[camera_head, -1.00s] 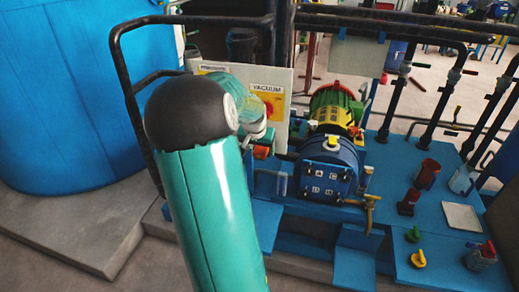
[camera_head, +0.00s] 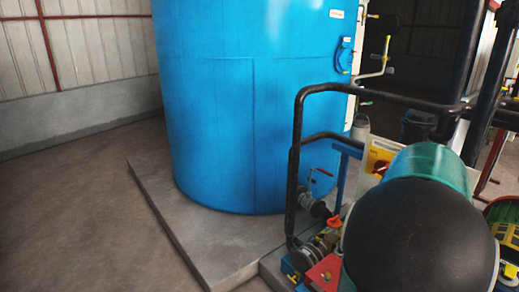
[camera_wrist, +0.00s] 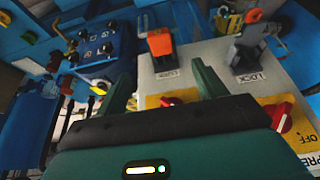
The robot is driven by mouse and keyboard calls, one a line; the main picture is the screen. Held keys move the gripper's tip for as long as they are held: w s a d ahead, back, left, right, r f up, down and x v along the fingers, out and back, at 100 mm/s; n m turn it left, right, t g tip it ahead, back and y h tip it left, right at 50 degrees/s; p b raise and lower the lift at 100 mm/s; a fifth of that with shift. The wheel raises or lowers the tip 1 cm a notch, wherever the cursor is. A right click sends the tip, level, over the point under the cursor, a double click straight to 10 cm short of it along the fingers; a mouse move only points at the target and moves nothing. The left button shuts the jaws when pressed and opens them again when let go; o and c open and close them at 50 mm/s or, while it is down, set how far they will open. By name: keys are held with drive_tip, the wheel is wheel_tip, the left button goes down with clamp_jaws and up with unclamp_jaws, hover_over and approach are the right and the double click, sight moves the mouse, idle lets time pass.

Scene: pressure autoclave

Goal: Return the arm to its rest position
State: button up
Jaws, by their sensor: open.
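My arm's black rounded joint and green link fill the lower right of the head view; the rest of the arm is hidden behind them. My gripper (camera_wrist: 163,82) shows in the wrist view as two green fingers set apart, with nothing between them. It is in front of a pale control panel (camera_wrist: 183,85) with red knobs on yellow plates. I cannot tell whether the fingers touch the panel. Above the knobs are an orange lock-like piece (camera_wrist: 160,42) and a dark grey one (camera_wrist: 243,55), each over a LOCK label.
A large blue tank (camera_head: 250,100) stands on a concrete plinth (camera_head: 200,235). A black pipe rail (camera_head: 296,170) rises close to my arm. Blue machinery (camera_wrist: 100,45) lies left of the panel in the wrist view. The floor (camera_head: 70,190) at left is clear.

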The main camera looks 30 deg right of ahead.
drive_tip(key=w+a+r+n+t+y, duration=0.15)
drive_tip(key=w+a+n, duration=0.3)
drive_tip(key=a, duration=0.85)
drive_tip(key=w+a+r+n+t+y, duration=0.1)
drive_tip(key=w+a+n+t+y, duration=0.15)
drive_tip(key=w+a, duration=0.7)
drive_tip(key=s+a+n, duration=0.4)
drive_tip(key=s+a, duration=0.1)
drive_tip(key=a, duration=0.8)
drive_tip(key=s+a+f+n, duration=0.1)
drive_tip(key=s+a+n, duration=0.4)
drive_tip(key=a, duration=0.8)
drive_tip(key=shift+s+a+f+t+y, duration=0.2)
drive_tip(key=shift+s+t+y, duration=0.1)
drive_tip(key=shift+t, duration=0.1)
drive_tip(key=c, duration=0.7)
drive_tip(key=shift+d, duration=0.2)
drive_tip(key=shift+c, duration=0.2)
